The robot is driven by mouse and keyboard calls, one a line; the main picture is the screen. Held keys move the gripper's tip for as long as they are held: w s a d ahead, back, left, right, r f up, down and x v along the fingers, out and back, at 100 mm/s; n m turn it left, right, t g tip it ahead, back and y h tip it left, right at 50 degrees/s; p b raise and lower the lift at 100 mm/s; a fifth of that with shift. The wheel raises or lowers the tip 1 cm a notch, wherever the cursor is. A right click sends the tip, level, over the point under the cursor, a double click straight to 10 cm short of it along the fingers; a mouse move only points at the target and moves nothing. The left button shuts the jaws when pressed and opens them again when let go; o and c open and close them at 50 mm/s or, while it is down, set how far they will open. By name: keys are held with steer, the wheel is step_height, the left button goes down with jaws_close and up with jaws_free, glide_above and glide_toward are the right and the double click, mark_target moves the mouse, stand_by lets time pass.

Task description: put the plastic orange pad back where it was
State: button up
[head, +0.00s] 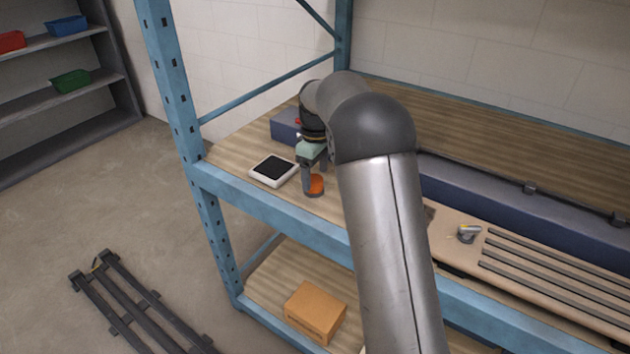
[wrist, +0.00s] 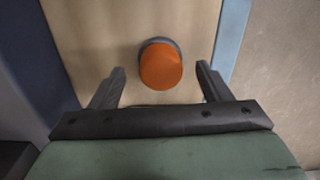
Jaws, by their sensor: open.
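The orange pad (head: 316,184) is a small round disc near the front edge of the wooden shelf in the head view. In the wrist view the orange pad (wrist: 161,67) shows ahead of the fingertips, with a grey rim behind its upper edge. Whether it lies flat or stands on a grey base I cannot tell. My gripper (head: 314,180) is right at the pad in the head view, pointing down. In the wrist view my gripper (wrist: 160,85) is open, one finger on each side, with gaps between fingers and pad.
A white-framed black square (head: 273,169) lies left of the gripper. A blue box (head: 286,126) stands behind it. The blue shelf beam (head: 270,208) runs along the front. A slatted board (head: 545,262) with a small grey item (head: 466,234) is at right. A cardboard box (head: 315,312) sits below.

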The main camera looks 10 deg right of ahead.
mark_target(316, 178)
step_height(316, 178, up, 9)
steer(key=s+m, duration=0.5)
steer(key=s, duration=1.2)
steer(key=s+f+m, duration=0.2)
steer(key=s+f, duration=0.2)
steer(key=s, duration=0.6)
steer(key=s+f+m+t, duration=0.1)
steer(key=s+f, duration=0.3)
steer(key=s, duration=0.6)
steer(key=shift+s+a+m, duration=0.2)
steer(key=shift+s+m, duration=0.1)
steer(key=shift+m, duration=0.5)
steer(key=shift+r, duration=0.1)
